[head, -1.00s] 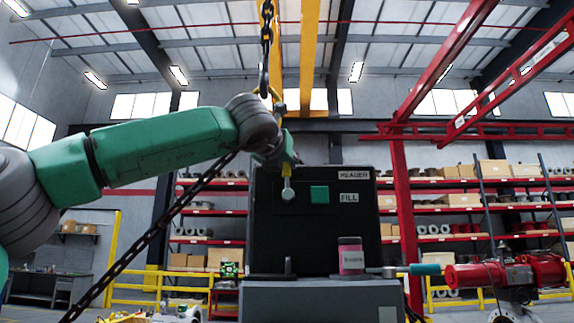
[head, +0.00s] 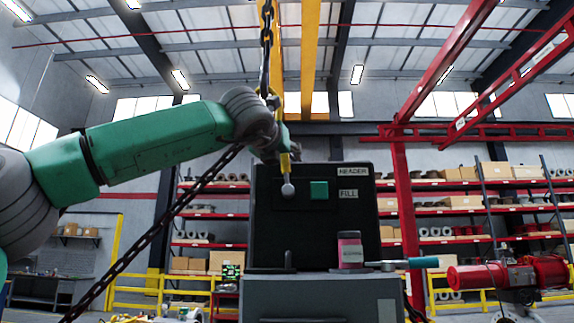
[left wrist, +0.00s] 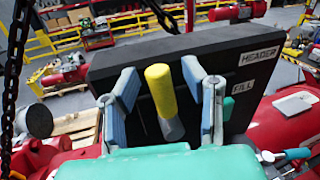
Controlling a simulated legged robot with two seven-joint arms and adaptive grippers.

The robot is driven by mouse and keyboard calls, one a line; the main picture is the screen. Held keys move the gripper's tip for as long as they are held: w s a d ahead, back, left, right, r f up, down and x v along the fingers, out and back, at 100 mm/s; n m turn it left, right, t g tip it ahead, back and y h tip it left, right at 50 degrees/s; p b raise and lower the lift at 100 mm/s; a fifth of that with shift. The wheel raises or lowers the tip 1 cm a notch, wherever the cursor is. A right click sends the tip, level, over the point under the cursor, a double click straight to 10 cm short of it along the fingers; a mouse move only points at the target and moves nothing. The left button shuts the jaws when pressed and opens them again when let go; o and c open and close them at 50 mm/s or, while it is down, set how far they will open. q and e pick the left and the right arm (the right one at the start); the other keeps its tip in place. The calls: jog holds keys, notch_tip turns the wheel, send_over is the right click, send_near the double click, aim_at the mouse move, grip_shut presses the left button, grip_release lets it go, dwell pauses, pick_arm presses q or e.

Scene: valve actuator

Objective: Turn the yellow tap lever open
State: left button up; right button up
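The yellow tap lever (left wrist: 161,90) stands between the two fingers of my left gripper (left wrist: 160,82) in the left wrist view. A grey base shows at its lower end. The fingers are apart, with a gap on each side of the lever. In the head view the yellow lever (head: 285,164) hangs over the front of the black panel (head: 335,225), with a grey round end below it. My left gripper (head: 277,148) is at its upper part and mostly hidden by the wrist. My right gripper is not in view.
The panel bears a green square (head: 319,190) and HEADER and FILL labels. A chain (head: 267,45) hangs above the left wrist.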

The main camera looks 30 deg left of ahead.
pick_arm(q)
jog(key=shift+s+d+r, duration=0.1)
jog(key=shift+s, duration=0.3)
jog(key=shift+w+f, duration=0.2)
jog(key=shift+w, duration=0.25)
jog(key=shift+s+d+f, duration=0.1)
jog(key=shift+s, duration=0.05)
jog(key=v, duration=1.2)
jog(key=shift+s, duration=0.25)
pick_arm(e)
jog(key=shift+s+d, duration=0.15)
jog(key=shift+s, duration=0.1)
pick_arm(q)
jog(key=shift+w, duration=0.1)
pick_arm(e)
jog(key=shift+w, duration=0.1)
